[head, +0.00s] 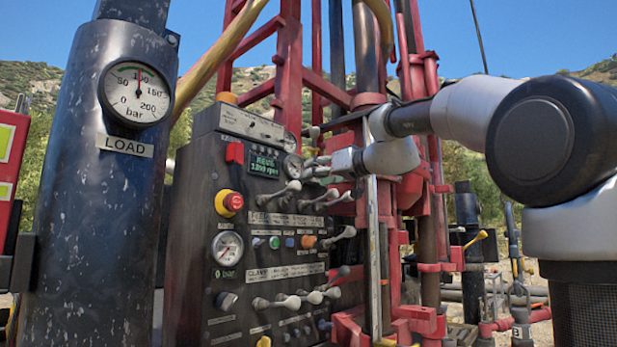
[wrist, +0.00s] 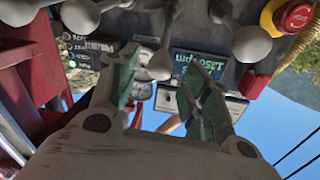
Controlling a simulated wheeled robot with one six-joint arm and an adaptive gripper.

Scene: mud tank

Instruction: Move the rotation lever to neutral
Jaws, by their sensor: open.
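The dark control panel (head: 200,190) carries several grey levers with rounded knobs. An upper row of levers (head: 292,187) and a lower row (head: 288,302) show in the head view. The lettering is too small to tell which lever is the rotation lever. My gripper (head: 316,160) is at the upper right of the panel, partly hidden among the levers. In the wrist view my gripper (wrist: 160,68) is open, its two greenish fingers apart. One lever knob (wrist: 159,66) appears between the fingertips; contact cannot be told. Other knobs (wrist: 250,45) lie beside and beyond the fingers.
A red emergency button (head: 233,202) and a green display (head: 265,164) are on the panel. A LOAD gauge (head: 136,93) is on the dark cylinder at left. Red mast frames (head: 290,60) rise behind the panel. A thin upright metal bar (head: 374,250) stands below my gripper.

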